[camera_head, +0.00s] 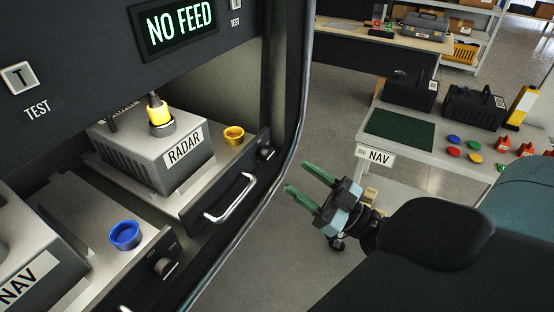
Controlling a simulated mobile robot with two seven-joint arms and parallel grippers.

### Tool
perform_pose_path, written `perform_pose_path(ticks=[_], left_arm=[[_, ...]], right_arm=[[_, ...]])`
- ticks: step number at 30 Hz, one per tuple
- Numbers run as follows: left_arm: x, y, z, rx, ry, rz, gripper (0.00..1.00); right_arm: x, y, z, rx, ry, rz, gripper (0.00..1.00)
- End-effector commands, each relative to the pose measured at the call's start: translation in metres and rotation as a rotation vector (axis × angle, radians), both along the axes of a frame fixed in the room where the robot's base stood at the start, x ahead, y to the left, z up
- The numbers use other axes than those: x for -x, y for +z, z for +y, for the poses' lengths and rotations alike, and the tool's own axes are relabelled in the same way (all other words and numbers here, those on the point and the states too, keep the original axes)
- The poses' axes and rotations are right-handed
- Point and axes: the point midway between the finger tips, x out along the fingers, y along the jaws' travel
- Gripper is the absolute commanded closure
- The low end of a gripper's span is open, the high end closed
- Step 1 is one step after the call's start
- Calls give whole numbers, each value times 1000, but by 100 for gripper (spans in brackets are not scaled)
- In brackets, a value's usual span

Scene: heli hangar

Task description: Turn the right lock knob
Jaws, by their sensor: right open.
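A black lock knob (266,153) sits at the right end of the front panel of the RADAR tray, right of its silver handle (231,198). Another black knob (165,266) is on the front of the lower left tray, with small markings beside it. My right gripper (298,178) is open and empty, with its green fingers pointing up and left. In the picture it is right of the RADAR tray's knob, outside the rack's edge and apart from it. My left gripper is not in view.
The grey RADAR box (150,150) has a yellow connector (158,112) on top. A yellow cup (234,134) and a blue cup (125,235) are on the trays. The rack's curved edge (296,110) stands between the trays and open floor. A workbench (420,160) is at right.

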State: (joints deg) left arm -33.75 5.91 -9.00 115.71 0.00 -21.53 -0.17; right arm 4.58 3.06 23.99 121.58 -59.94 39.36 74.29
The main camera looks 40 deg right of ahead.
Motion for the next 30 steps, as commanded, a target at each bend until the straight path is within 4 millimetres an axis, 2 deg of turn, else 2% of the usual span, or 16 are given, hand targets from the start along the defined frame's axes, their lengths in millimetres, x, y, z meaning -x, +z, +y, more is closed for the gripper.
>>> perform_pose_path(ticks=[10,15,27,30], left_arm=[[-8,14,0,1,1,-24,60],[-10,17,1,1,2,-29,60],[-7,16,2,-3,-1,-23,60],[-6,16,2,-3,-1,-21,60]], right_arm=[[-42,22,16,-2,0,-7,48],[-58,27,22,-2,0,-4,48],[-64,28,25,-1,-1,-1,48],[-64,28,25,-1,-1,-1,61]])
